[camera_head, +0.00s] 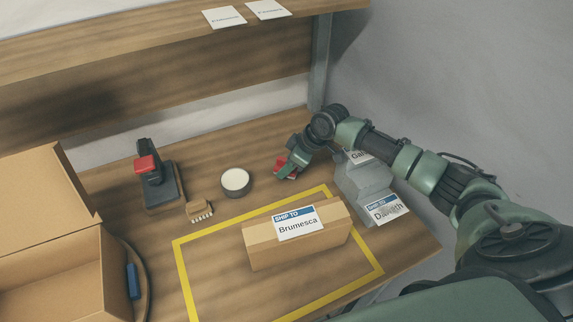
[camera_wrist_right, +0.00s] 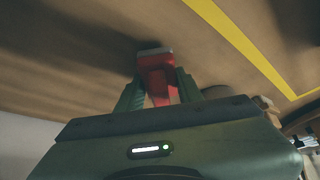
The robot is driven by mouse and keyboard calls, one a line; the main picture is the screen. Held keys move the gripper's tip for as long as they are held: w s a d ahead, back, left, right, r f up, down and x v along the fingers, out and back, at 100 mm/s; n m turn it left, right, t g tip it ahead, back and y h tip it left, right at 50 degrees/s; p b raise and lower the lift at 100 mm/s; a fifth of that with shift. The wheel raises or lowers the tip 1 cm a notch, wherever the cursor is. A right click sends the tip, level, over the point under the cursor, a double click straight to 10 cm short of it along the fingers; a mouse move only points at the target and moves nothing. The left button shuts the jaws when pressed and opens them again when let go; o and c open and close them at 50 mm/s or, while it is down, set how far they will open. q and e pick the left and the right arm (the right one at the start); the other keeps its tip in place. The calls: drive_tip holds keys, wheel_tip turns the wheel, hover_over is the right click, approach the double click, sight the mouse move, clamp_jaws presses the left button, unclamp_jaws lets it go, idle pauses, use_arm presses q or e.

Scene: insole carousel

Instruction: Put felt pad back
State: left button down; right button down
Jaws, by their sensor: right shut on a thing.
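My right gripper (camera_head: 289,170) is shut on a red piece (camera_head: 281,164) near the back right of the table. In the right wrist view the red piece (camera_wrist_right: 158,76) stands between the two fingers (camera_wrist_right: 156,92) and has a grey end. The frames do not clearly show whether this piece is the felt pad. The grey end is close to the wood, but I cannot tell whether it touches. A round dark dish with a white top (camera_head: 235,181) sits left of the gripper, apart from it. My left gripper is not in view.
A Brumesca parcel (camera_head: 265,246) sits inside a yellow outline (camera_head: 212,234).

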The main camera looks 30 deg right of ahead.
drive_tip(key=shift+f, duration=0.55)
drive_tip(key=c, duration=0.9)
unclamp_jaws()
drive_tip(key=shift+r, duration=0.1)
drive_tip(key=shift+r, duration=0.25)
drive_tip(key=b+v, duration=0.1)
drive_tip(key=v, duration=1.1)
drive_tip(key=shift+r+b, duration=0.25)
drive_tip(key=shift+b, duration=0.15)
